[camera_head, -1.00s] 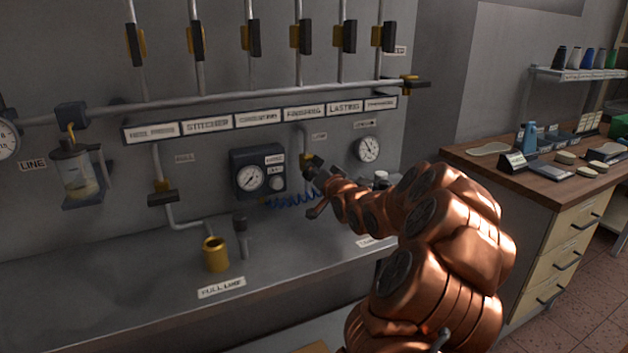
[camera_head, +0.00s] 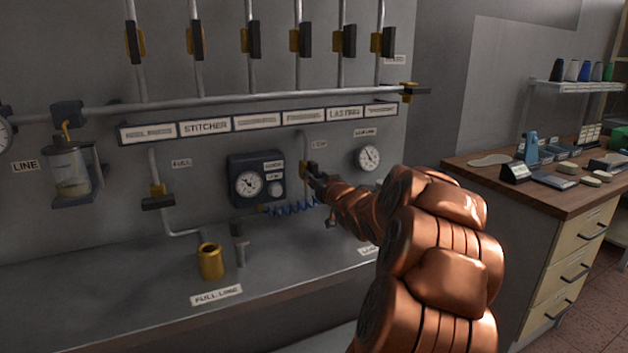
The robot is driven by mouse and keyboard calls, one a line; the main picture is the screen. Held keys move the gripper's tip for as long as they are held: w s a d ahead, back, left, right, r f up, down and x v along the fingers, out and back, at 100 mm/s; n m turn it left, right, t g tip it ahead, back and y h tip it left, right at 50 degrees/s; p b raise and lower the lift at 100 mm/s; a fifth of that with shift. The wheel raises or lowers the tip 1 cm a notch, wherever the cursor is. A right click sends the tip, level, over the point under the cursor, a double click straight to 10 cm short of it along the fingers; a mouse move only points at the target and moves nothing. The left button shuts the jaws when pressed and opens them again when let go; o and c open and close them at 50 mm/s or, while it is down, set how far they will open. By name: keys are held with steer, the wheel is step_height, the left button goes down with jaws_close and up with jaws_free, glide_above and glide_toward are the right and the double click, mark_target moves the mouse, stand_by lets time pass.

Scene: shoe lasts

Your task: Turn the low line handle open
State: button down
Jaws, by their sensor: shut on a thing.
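The low line valve (camera_head: 304,163) is a small brass body on the grey pipe beside the LOW label (camera_head: 319,143). Its dark handle (camera_head: 311,169) is small in view and partly covered by my gripper (camera_head: 318,182). My gripper is at the end of my copper-coloured arm, which comes in from the lower right. It is shut on the handle. The fingers are tiny and dark here, so the exact grip and the handle's angle are hard to tell.
A regulator box with a gauge (camera_head: 257,178) is left of the valve, with a blue coiled hose (camera_head: 290,208) below. A round gauge (camera_head: 367,158) is close on the right. The full line handle (camera_head: 158,202) is further left. A brass cup (camera_head: 210,261) stands on the bench.

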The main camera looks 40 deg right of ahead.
stand_by(0.4)
steer(key=c, duration=1.1)
jaws_free()
steer(key=shift+v, duration=6)
